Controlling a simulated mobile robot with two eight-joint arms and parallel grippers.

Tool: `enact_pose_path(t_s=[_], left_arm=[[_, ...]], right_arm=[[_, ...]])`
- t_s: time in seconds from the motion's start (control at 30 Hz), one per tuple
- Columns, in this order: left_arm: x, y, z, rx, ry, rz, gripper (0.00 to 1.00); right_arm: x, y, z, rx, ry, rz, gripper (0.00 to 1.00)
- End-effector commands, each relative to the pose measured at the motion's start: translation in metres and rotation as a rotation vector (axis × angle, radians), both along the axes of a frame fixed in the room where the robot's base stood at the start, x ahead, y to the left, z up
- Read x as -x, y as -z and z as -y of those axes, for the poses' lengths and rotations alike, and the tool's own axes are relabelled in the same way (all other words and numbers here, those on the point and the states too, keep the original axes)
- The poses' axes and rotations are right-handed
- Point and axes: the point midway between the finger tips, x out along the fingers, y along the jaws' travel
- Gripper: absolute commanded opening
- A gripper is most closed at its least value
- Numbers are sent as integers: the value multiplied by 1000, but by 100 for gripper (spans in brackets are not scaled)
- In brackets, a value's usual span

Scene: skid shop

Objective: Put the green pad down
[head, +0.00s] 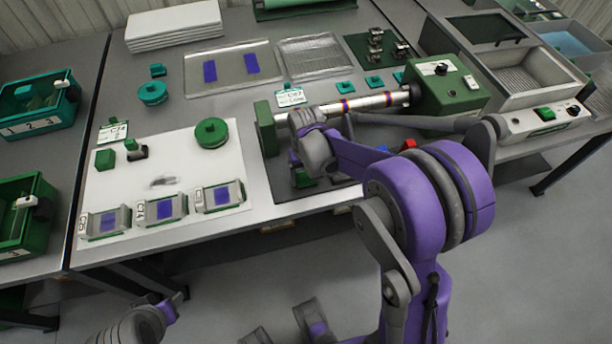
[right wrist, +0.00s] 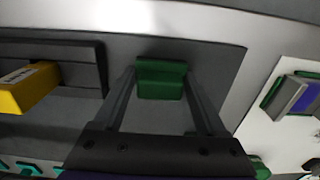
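In the right wrist view, the green pad (right wrist: 161,82) is a small block between the two fingertips of my right gripper (right wrist: 160,84), which close against its sides. Below it lies a dark grey plate (right wrist: 225,62); I cannot tell if the pad touches it. In the head view, a small part of the pad (head: 305,180) shows low over the dark plate (head: 285,190), beside the green end block of the roller fixture. My right wrist and forearm hide the rest.
The roller (head: 360,103) runs from the green end block (head: 267,128) to a green motor box (head: 445,85). A white mat (head: 110,180) at the left carries a round green part and several grey holders. A yellow block (right wrist: 28,88) stands near the plate.

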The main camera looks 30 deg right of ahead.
Motion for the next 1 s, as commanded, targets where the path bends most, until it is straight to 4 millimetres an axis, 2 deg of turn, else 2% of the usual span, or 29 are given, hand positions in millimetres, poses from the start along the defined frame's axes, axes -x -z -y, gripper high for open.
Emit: enact_pose_path(t_s=[0.03, 0.1, 0.27, 0.37, 0.7, 0.8, 1.0], left_arm=[[0, 1, 0, 0, 0, 0, 50], [0, 0, 0, 0, 0, 0, 50], [-1, -7, 0, 0, 0, 2, 50], [-1, -9, 0, 0, 0, 3, 50], [-2, -19, 0, 0, 0, 6, 50], [-3, -20, 0, 0, 0, 7, 50], [-3, -22, 0, 0, 0, 7, 50]], right_arm=[[3, 3, -1, -1, 0, -6, 92], [3, 4, -1, -3, 0, -7, 100], [3, -5, -2, -3, -1, -8, 100], [3, -20, -2, -3, -1, -8, 100], [3, -95, -1, -1, 0, -6, 100], [3, -110, -1, -1, 0, -6, 100], [7, -125, -3, 0, -5, 3, 100]])
